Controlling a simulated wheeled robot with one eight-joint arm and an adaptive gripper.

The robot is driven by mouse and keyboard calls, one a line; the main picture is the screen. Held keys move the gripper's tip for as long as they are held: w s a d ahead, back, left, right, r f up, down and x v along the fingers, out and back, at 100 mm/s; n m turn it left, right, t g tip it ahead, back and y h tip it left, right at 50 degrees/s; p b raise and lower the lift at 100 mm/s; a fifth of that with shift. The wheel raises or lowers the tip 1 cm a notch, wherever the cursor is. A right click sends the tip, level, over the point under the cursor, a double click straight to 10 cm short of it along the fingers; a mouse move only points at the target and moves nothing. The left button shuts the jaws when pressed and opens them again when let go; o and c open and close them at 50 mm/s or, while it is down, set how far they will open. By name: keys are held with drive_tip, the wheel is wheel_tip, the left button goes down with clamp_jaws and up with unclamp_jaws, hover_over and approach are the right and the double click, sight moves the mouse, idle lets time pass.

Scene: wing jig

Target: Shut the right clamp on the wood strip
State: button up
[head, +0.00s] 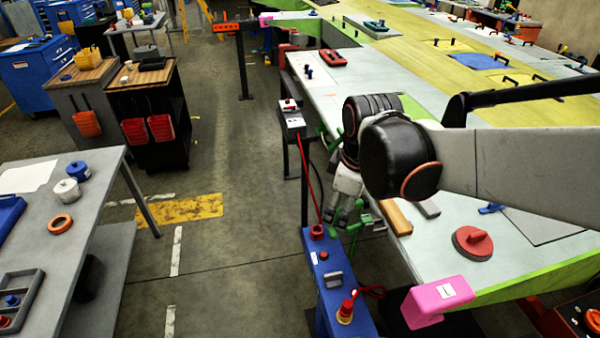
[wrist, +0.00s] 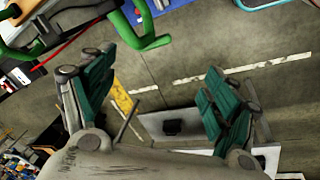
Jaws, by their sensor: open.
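The wood strip (head: 396,217) lies on the near left edge of the pale wing jig table, just right of my gripper in the head view. A green clamp (head: 357,228) shows at that edge, partly hidden by my gripper. Green clamp handles (wrist: 148,28) also show at the top left of the wrist view. I cannot tell how far the clamp's jaw stands from the strip. My gripper (head: 343,214) hangs beside the table edge, pointing down. In the wrist view my gripper (wrist: 158,82) has its green-padded fingers wide apart, with nothing between them.
A blue cabinet (head: 338,282) with red buttons stands below the table edge. A pink block (head: 437,302) juts from the near corner. The aisle floor (head: 240,250) is clear to the left.

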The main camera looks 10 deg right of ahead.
drive_tip(key=w+r+n+g+p, duration=0.1)
drive_tip(key=w+n+g+p, duration=0.2)
drive_tip(key=w+n+p, duration=0.35)
drive_tip(key=shift+n, duration=0.35)
drive_tip(key=f, duration=0.9)
drive_tip(key=s+f, duration=0.1)
drive_tip(key=f, duration=0.4)
drive_tip(key=shift+s+a, duration=0.1)
drive_tip(key=shift+r, duration=0.1)
drive_tip(key=c, duration=1.5)
